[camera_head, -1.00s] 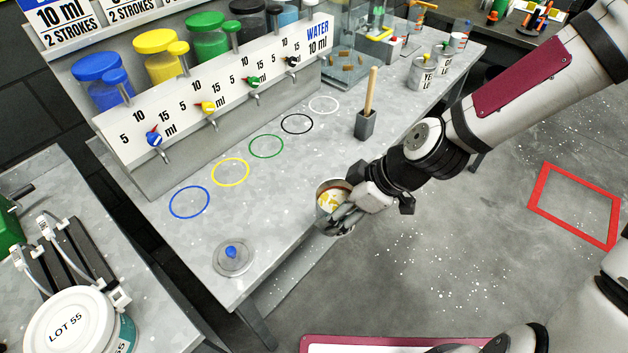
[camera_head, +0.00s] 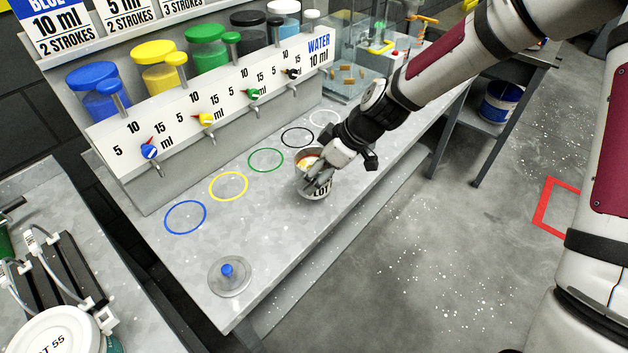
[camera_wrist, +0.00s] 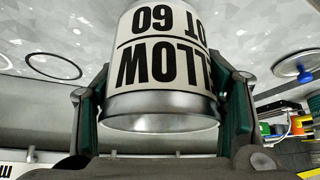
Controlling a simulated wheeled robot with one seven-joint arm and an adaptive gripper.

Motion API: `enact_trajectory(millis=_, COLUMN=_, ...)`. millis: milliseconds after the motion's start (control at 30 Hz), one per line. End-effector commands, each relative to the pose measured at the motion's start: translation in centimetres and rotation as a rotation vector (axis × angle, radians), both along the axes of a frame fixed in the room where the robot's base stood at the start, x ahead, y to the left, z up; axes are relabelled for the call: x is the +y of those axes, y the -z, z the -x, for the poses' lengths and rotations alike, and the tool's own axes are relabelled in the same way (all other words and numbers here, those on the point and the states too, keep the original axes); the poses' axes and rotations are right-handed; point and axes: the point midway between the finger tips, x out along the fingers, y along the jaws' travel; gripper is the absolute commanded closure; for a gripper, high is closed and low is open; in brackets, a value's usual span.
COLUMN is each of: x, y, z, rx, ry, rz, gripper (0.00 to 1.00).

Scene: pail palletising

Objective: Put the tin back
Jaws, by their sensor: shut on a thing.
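The tin (camera_head: 316,191) is an open, light-coloured can with a printed label. In the wrist view the tin (camera_wrist: 165,62) shows upside-down words ending "LLOW" and "OT 60", with a bare metal rim. My gripper (camera_head: 318,178) is shut on it, with one finger on each side of its wall. The tin looks upright over the front part of the counter, in front of the green ring (camera_head: 266,150) and black ring (camera_head: 297,129). I cannot tell whether its base touches the counter. Its inside looks yellowish and is partly hidden by my fingers.
A grey disc with a blue knob (camera_head: 228,277) lies at the counter's near end. Blue (camera_head: 170,227), yellow (camera_head: 213,193) and white rings line the counter (camera_head: 270,225) below the dispenser panel (camera_head: 215,100). A red floor frame (camera_head: 545,205) lies at right.

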Motion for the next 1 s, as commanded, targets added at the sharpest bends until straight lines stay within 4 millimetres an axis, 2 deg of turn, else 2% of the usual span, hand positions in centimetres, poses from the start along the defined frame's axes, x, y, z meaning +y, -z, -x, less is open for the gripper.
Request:
enact_trajectory(millis=133, x=0.1, y=0.8, z=-0.1, rx=0.002, ry=0.000, rz=-0.002, gripper=0.82)
enact_trajectory(millis=367, x=0.1, y=3.3, z=0.0, rx=0.002, ry=0.000, rz=-0.001, gripper=0.82)
enact_trajectory(millis=733, x=0.0, y=3.7, z=-0.1, rx=0.000, ry=0.000, rz=0.000, gripper=0.82)
enact_trajectory(millis=767, x=0.0, y=3.8, z=0.0, rx=0.001, ry=-0.001, rz=0.000, gripper=0.33)
enact_trajectory(millis=800, x=0.0, y=3.8, z=0.0, rx=0.001, ry=-0.001, rz=0.000, gripper=0.24)
enact_trajectory(millis=833, x=0.0, y=3.7, z=0.0, rx=0.001, ry=-0.001, rz=0.000, gripper=0.18)
enact_trajectory(millis=867, x=0.0, y=3.7, z=0.0, rx=0.001, ry=-0.001, rz=0.000, gripper=0.16)
enact_trajectory(millis=1000, x=0.0, y=3.7, z=0.0, rx=0.001, ry=-0.001, rz=0.000, gripper=0.16)
